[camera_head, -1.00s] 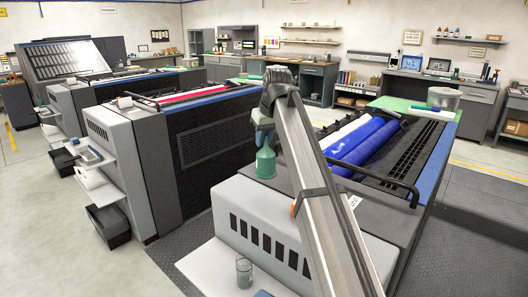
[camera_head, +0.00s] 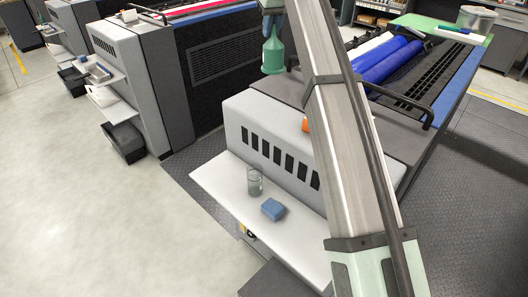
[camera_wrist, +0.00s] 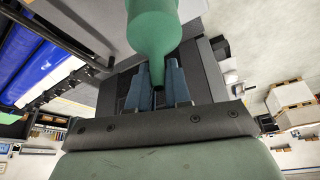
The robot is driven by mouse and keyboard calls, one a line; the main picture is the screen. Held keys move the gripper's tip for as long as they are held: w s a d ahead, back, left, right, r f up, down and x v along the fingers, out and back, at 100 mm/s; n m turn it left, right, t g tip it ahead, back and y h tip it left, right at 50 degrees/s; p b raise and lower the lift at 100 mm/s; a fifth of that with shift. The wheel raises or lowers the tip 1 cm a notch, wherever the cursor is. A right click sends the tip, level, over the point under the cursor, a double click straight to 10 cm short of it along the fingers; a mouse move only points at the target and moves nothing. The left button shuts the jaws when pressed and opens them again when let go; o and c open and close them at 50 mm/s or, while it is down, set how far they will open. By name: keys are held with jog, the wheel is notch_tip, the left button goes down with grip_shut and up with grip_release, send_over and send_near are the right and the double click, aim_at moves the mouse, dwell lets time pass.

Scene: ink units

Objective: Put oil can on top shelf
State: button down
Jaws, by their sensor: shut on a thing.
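The green oil can (camera_head: 273,55) hangs upright below my gripper (camera_head: 272,5), at the top of the head view. My gripper is shut on its narrow upper part; the fingertips are partly cut off there. In the wrist view, the can (camera_wrist: 152,38) has its narrow end between the two blue-grey fingers (camera_wrist: 157,88). A white shelf (camera_head: 222,180) juts from the near press, low and in front of the can.
The near press's grey housing (camera_head: 262,115) rises behind the shelf, with an orange thing (camera_head: 305,125) on top, partly behind my arm. The shelf's left part is bare. Another press (camera_head: 160,90) with white side shelves (camera_head: 104,96) stands at left.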

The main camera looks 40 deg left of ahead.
jog(key=shift+s+a, duration=1)
jog(key=shift+s, duration=8.4)
notch_tip(320, 180, down, 36)
jog(key=shift+w+f, duration=0.1)
jog(key=shift+f, duration=0.1)
jog(key=c, duration=1.1)
grip_release()
jog(key=shift+o, duration=0.2)
jog(key=v, duration=1.2)
jog(key=shift+r, duration=0.1)
